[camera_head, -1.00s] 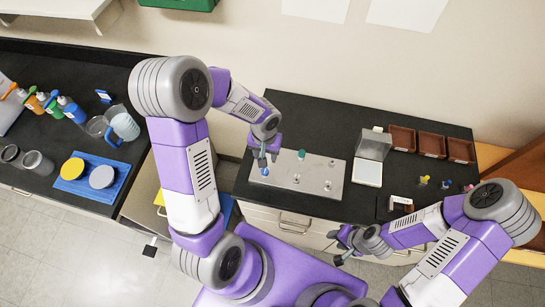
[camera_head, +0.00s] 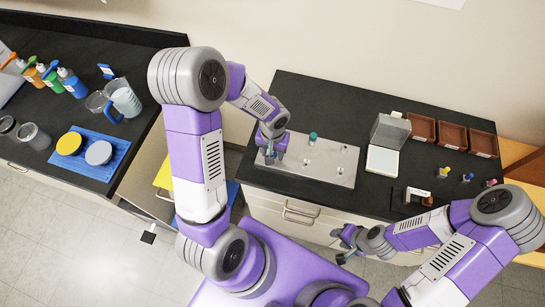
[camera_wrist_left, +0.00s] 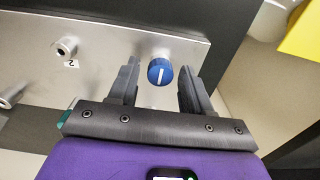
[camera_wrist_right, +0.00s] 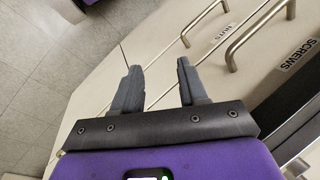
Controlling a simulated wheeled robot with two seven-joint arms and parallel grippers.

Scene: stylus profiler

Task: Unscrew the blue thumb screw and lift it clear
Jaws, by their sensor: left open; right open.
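The blue thumb screw (camera_wrist_left: 160,71), with a white line on its round head, stands at the silver plate (camera_wrist_left: 105,38) in the left wrist view. My left gripper (camera_wrist_left: 158,77) is open, with one finger on each side of the screw head and visible gaps to both. In the head view my left gripper (camera_head: 270,154) is over the left end of the plate (camera_head: 335,177) and hides the screw. My right gripper (camera_head: 345,243) is open and empty in front of the counter; it also shows in the right wrist view (camera_wrist_right: 158,75).
A teal knob (camera_head: 313,137) and bare posts stand on the plate. A post (camera_wrist_left: 66,46) beside a "2" label is left of the screw in the left wrist view. An open clear-lidded box (camera_head: 383,160) and brown trays (camera_head: 452,136) are to the right. Drawer handles (camera_wrist_right: 257,32) lie near my right gripper.

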